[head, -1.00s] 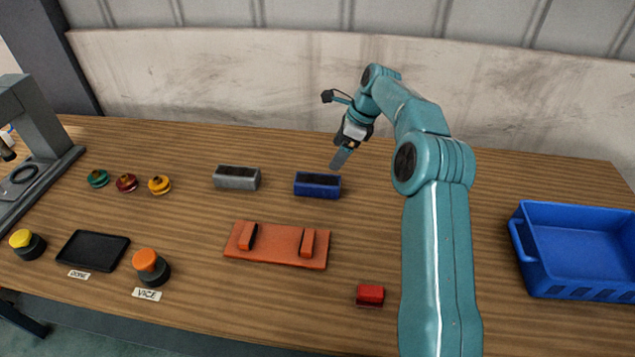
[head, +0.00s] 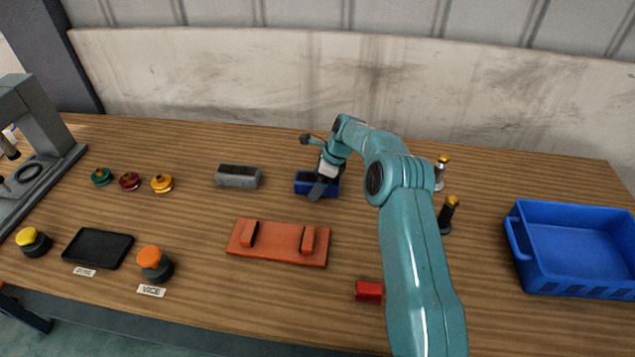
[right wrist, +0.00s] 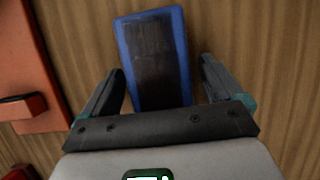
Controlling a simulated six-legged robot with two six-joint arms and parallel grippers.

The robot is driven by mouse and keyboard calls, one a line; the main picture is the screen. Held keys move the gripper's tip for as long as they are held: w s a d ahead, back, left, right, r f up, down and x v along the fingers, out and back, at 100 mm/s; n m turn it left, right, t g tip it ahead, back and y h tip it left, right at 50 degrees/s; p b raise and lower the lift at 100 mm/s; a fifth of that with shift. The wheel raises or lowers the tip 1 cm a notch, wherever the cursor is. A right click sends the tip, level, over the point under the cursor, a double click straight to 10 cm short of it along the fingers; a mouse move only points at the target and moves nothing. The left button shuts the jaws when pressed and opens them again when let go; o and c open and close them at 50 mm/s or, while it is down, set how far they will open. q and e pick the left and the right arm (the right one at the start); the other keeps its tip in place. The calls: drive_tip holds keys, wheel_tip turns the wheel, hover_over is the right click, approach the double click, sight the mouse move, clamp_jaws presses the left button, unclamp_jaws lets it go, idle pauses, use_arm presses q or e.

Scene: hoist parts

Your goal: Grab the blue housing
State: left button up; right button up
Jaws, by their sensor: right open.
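The blue housing (head: 303,183) lies on the wooden table beside a grey housing. It is a small box with a dark top, partly hidden by my right gripper in the head view. In the right wrist view the blue housing (right wrist: 153,55) lies between and just beyond the two open fingers. My right gripper (head: 318,192) is at the housing, pointing down, with its fingers apart, one on each side; it also shows in the right wrist view (right wrist: 160,80). I see no contact with the housing. My left gripper is not in view.
A grey housing (head: 238,177) lies left of the blue one. An orange fixture (head: 278,243) and a red block (head: 369,290) are nearer. Buttons and a black tray (head: 97,248) are left.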

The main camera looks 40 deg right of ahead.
drive_tip(key=shift+s+r, duration=0.1)
drive_tip(key=shift+c, duration=0.9)
drive_tip(key=c, duration=1)
drive_tip(key=shift+c, duration=1)
